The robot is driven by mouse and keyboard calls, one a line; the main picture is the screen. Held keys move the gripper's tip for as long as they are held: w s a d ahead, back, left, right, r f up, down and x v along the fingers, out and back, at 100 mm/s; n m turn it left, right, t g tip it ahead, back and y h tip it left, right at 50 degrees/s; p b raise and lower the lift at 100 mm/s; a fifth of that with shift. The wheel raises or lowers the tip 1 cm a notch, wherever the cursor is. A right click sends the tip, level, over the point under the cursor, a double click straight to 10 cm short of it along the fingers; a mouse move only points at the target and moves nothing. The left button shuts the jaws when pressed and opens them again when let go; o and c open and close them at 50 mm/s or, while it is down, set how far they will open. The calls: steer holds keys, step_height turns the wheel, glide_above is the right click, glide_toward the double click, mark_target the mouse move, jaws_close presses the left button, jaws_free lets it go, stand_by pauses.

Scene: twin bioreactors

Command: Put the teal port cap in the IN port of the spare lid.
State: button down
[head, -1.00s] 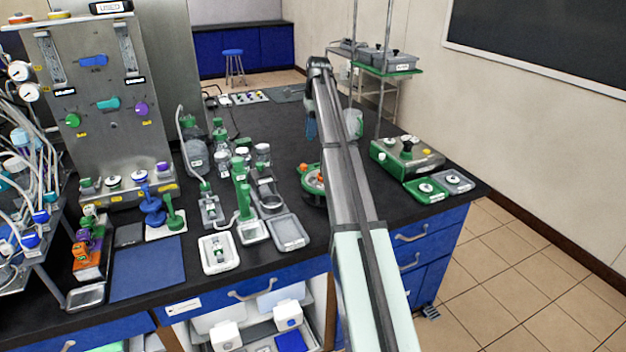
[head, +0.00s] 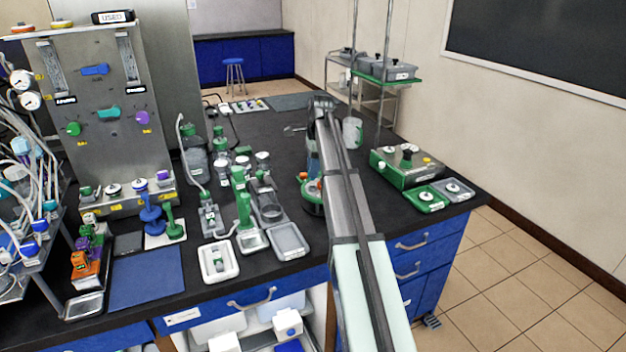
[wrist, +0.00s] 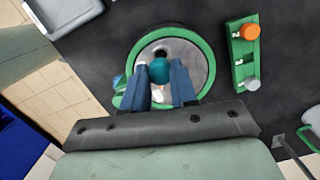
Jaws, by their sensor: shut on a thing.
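The teal port cap (wrist: 160,71) is between the two blue fingers of my gripper (wrist: 161,75) in the wrist view. The gripper is shut on it. Behind it is a round grey metal lid with a green rim (wrist: 207,62), which I take for the spare lid. A dark round opening shows on the lid just beyond the cap; its label cannot be read. The cap overlaps the lid in this view, and I cannot tell whether they touch. In the head view, my arm hides most of the green-rimmed lid area (head: 311,207) and the cap.
A green block (wrist: 240,70) with an orange cap (wrist: 250,32) and a grey cap (wrist: 252,84) stands right of the lid in the wrist view. A grey tray (head: 289,241) lies left of my arm in the head view. A green-and-steel box (head: 400,172) stands to the right.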

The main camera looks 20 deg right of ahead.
steer(key=shift+f, duration=2.05)
steer(key=c, duration=0.9)
jaws_free()
steer(key=shift+f, duration=0.1)
step_height(320, 180, up, 12)
steer(key=d, duration=0.1)
steer(key=shift+s+d, duration=0.15)
steer(key=shift+d, duration=0.05)
